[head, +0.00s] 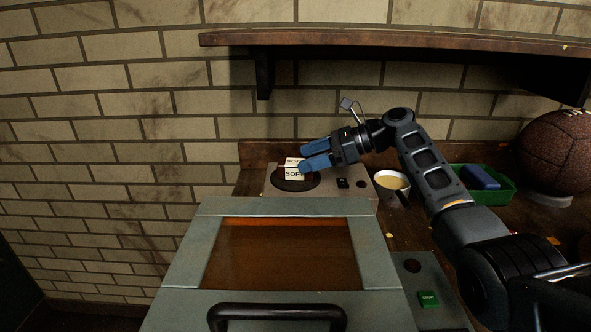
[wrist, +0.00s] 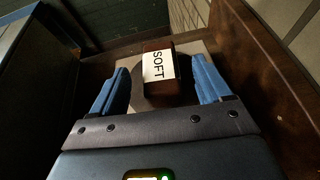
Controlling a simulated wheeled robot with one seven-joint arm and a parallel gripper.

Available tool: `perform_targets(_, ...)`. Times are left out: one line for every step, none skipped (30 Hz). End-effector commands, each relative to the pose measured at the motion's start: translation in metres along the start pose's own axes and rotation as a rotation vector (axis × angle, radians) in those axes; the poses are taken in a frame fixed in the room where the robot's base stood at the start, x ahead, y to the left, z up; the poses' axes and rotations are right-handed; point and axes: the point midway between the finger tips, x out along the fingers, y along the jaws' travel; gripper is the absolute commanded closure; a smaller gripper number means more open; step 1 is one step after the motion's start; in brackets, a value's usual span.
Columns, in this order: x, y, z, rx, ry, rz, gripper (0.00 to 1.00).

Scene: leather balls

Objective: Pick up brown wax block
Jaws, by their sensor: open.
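The brown wax block (wrist: 160,88) is a dark brown block with a white label reading SOFT. It sits on a dark round plate on a beige unit, and its label also shows in the head view (head: 293,175). My gripper (wrist: 160,66) has its blue fingers spread, one on each side of the block. Gaps show between the fingers and the block in the wrist view. In the head view my gripper (head: 304,159) reaches in from the right at the block and hides part of it. Whether the fingers are fully down at block height is hard to tell.
A grey-green box (head: 190,255) with an orange window and a black handle stands in front of the unit (head: 330,205). A white cup (head: 391,195), a green tray (head: 502,194) with a blue item and a brown leather ball (head: 558,150) are right. A wooden shelf (head: 400,42) hangs above.

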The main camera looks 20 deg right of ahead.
Motion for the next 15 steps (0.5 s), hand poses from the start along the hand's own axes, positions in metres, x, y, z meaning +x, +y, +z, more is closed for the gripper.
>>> perform_targets(0.009, 0.001, -0.001, 0.000, 0.001, 0.002, 0.22)
perform_targets(0.014, 0.001, -0.002, 0.000, 0.001, 0.003, 0.22)
perform_targets(0.020, 0.001, -0.002, 0.000, 0.001, 0.003, 0.22)
perform_targets(0.024, 0.001, -0.002, -0.001, 0.001, 0.002, 0.22)
perform_targets(0.028, 0.001, -0.002, -0.002, 0.001, 0.003, 0.22)
perform_targets(0.032, 0.001, -0.002, -0.001, 0.002, 0.002, 0.22)
perform_targets(0.035, 0.001, -0.003, -0.001, 0.001, 0.001, 0.22)
perform_targets(0.037, 0.001, -0.002, -0.001, 0.001, 0.000, 0.22)
perform_targets(0.039, 0.001, -0.002, -0.001, 0.001, 0.000, 0.22)
perform_targets(0.040, 0.001, -0.002, -0.001, 0.001, 0.000, 0.22)
perform_targets(0.041, 0.001, -0.002, -0.001, 0.001, 0.000, 0.22)
perform_targets(0.041, 0.001, -0.002, -0.001, 0.000, 0.000, 0.22)
perform_targets(0.041, 0.001, -0.002, -0.001, 0.000, 0.000, 0.22)
perform_targets(0.041, 0.001, -0.002, -0.002, 0.000, 0.000, 0.22)
perform_targets(0.041, 0.001, -0.002, -0.001, 0.000, 0.000, 0.22)
